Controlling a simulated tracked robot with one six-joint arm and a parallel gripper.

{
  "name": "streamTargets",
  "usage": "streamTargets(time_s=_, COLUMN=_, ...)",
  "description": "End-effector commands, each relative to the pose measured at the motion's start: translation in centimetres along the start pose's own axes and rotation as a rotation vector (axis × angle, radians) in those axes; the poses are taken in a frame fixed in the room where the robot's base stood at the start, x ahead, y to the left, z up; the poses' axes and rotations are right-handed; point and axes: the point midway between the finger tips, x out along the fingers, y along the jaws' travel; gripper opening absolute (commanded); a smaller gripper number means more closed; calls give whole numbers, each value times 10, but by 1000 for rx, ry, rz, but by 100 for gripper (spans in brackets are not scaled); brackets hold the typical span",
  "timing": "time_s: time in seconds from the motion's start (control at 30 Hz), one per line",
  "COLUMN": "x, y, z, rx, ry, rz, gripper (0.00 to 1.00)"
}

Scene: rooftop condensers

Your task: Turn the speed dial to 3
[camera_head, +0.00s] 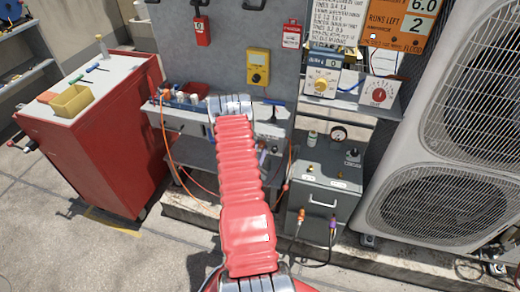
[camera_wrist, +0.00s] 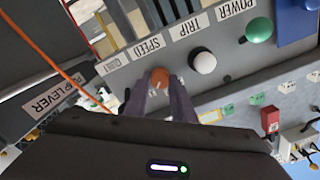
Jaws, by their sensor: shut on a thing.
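The speed dial (camera_wrist: 160,76) is a small orange-brown knob below the SPEED label (camera_wrist: 147,46) in the wrist view. My gripper (camera_wrist: 160,86) is closed around it, one dark finger on each side. The fingers and my wrist hide the lower part of the dial, and I cannot read its numbers or tell its setting. In the head view my red arm reaches to the grey bench panel (camera_head: 272,132); it hides the dial and the gripper there.
Right of the dial are a white TRIP knob (camera_wrist: 203,62) and a green POWER button (camera_wrist: 259,30). In the head view, a red cabinet (camera_head: 95,150) stands left and a condenser (camera_head: 435,150) right.

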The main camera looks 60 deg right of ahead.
Motion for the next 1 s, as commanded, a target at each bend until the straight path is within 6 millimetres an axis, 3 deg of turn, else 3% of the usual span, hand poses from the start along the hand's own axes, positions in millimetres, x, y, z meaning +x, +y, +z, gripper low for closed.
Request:
streamTargets(time_s=0.3, x=-2, y=-1, z=3, rx=0, ry=-9, rz=-2, gripper=0)
streamTargets(time_s=0.33, x=-2, y=0, z=3, rx=0, ry=-9, rz=-2, gripper=25)
streamTargets(time_s=0.57, x=-1, y=0, z=2, rx=0, ry=-5, rz=-1, gripper=41)
streamTargets(time_s=1.0, x=-10, y=0, z=2, rx=1, ry=-4, rz=0, gripper=42)
